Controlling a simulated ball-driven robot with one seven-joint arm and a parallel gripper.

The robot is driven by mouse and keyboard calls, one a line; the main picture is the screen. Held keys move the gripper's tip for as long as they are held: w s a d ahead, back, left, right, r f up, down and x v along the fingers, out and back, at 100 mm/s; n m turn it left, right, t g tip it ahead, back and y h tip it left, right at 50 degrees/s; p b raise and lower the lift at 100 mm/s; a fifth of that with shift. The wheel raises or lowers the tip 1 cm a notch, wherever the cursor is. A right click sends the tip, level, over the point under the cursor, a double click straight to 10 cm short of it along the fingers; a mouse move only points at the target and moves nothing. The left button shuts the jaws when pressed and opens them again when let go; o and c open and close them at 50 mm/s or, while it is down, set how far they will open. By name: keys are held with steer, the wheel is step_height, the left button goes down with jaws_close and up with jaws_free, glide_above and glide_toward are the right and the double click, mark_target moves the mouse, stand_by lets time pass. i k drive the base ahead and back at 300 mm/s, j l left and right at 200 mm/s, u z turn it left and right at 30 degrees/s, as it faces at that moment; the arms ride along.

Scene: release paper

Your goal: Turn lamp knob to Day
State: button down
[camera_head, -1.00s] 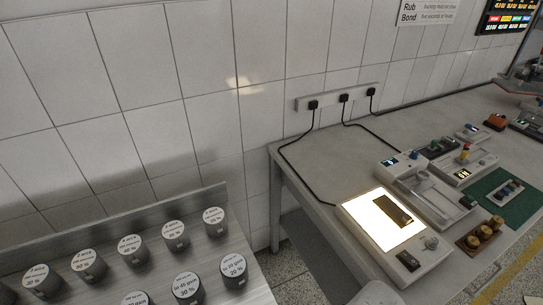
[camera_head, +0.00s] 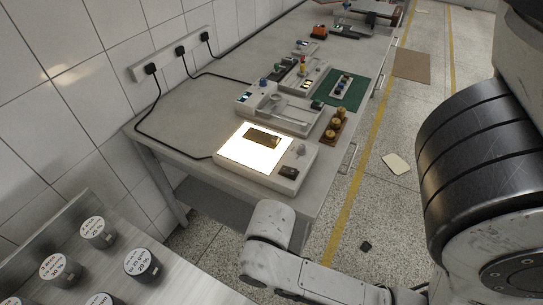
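A white light box (camera_head: 246,172) stands at the near end of the workbench, with its bright panel (camera_head: 233,150) lit. A small dark flat piece (camera_head: 262,138) lies on the lit panel. A pale grey knob (camera_head: 300,151) sits on the box's right side, and a small dark display or switch (camera_head: 289,172) is at its front right corner. The knob's markings are too small to read. White and black links of my arm show at the bottom and right. My gripper is not in view.
The workbench (camera_head: 205,100) also holds a second white device (camera_head: 290,112), brass weights (camera_head: 336,124) on a wooden block and a green mat (camera_head: 352,97). A metal rack with labelled dark canisters (camera_head: 138,263) is at the lower left. Black cables run to wall sockets (camera_head: 182,55).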

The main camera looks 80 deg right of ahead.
mark_target(301, 151)
steer(key=k+z, duration=0.25)
steer(key=k, duration=0.2)
steer(key=k+z, duration=0.25)
steer(key=k, duration=0.25)
